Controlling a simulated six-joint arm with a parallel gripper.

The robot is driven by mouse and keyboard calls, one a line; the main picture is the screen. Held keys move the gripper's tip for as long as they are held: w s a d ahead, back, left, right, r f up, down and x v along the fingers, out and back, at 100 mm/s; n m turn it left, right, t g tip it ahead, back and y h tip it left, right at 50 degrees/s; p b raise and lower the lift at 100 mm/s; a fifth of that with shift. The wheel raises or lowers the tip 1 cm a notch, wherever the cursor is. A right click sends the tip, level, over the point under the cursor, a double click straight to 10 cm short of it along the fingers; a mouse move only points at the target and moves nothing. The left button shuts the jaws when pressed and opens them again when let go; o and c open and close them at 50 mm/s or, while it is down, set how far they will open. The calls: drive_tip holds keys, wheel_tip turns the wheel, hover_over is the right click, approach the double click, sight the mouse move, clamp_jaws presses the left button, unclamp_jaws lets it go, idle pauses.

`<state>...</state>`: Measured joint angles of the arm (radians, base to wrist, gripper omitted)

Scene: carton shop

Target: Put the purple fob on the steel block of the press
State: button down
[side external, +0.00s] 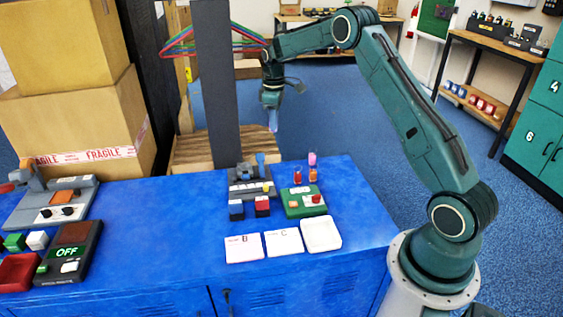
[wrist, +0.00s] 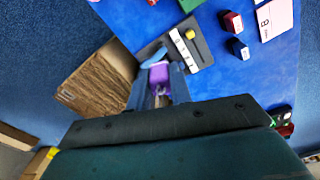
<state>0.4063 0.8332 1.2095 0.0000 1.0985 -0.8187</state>
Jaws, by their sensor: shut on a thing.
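My gripper (side external: 271,118) hangs high, behind and above the press, well clear of the table. In the wrist view my gripper (wrist: 158,88) is shut on the purple fob (wrist: 159,73), which shows between the fingers. In the side view the fob is too small to make out clearly at the fingertips. The press (side external: 250,187) is a grey device with a blue lever (side external: 261,165), near the table's back edge. It also shows in the wrist view (wrist: 190,45), just beyond the fob and partly hidden. Its steel block is not clearly distinguishable.
A green stand (side external: 304,203) with small upright coloured pieces is right of the press. Cards B (side external: 243,249) and C (side external: 284,242) and a white tray (side external: 321,234) lie in front. A dark post (side external: 213,90) rises beside my gripper. Cartons (side external: 80,120) stand at left.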

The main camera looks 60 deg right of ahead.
drive_tip(key=w+m, duration=0.4)
drive_tip(key=r+m, duration=0.2)
drive_tip(key=m, duration=0.8)
hover_over(244, 164)
drive_tip(key=s+a, duration=0.2)
drive_tip(key=shift+f, duration=0.15)
wheel_tip(244, 164, down, 20)
idle(0.6)
drive_tip(key=shift+f, duration=0.15)
drive_tip(key=c, duration=1.3)
unclamp_jaws()
drive_tip(key=shift+o, duration=0.2)
